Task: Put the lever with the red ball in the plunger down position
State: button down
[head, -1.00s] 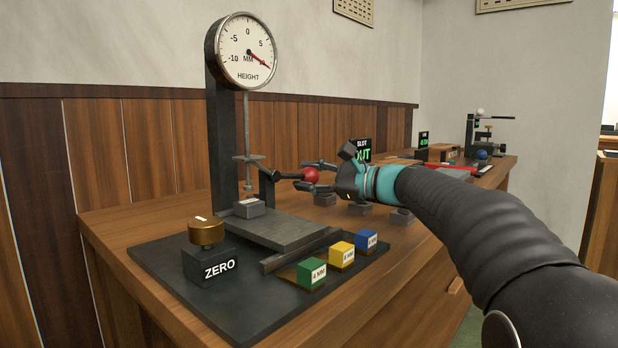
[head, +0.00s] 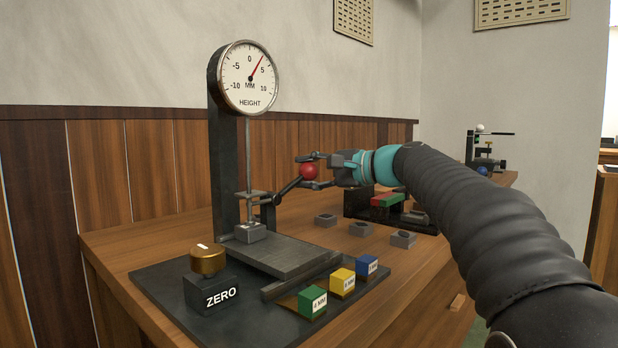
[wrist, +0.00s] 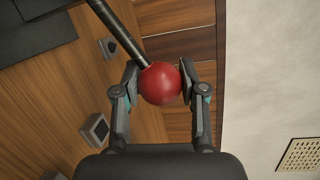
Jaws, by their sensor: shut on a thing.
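The red ball (head: 309,171) is on the end of a dark lever (head: 289,187) that slopes up to the right from its pivot beside the plunger. My gripper (head: 311,172) is shut on the red ball, with one finger above and one below; the wrist view shows the red ball (wrist: 160,83) between both fingertips. The plunger (head: 252,203) hangs from the gauge stand, with its tip at or close to the grey block (head: 250,233) under it; I cannot tell if they touch. The dial gauge (head: 248,78) has its red needle between 0 and 5.
The brass ZERO knob (head: 207,261) stands at the front left. Green (head: 312,302), yellow (head: 342,283) and blue (head: 367,267) blocks line the base's right side. Several grey holders (head: 361,230) sit on the table behind. My arm crosses above the table's right side.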

jog(key=shift+s+a+r, duration=0.1)
jog(key=shift+r, duration=0.1)
dwell(0.3)
jog(key=c, duration=0.6)
grip_release()
jog(key=shift+c, duration=0.2)
jog(key=v, duration=1.2)
jog(key=shift+r, duration=0.1)
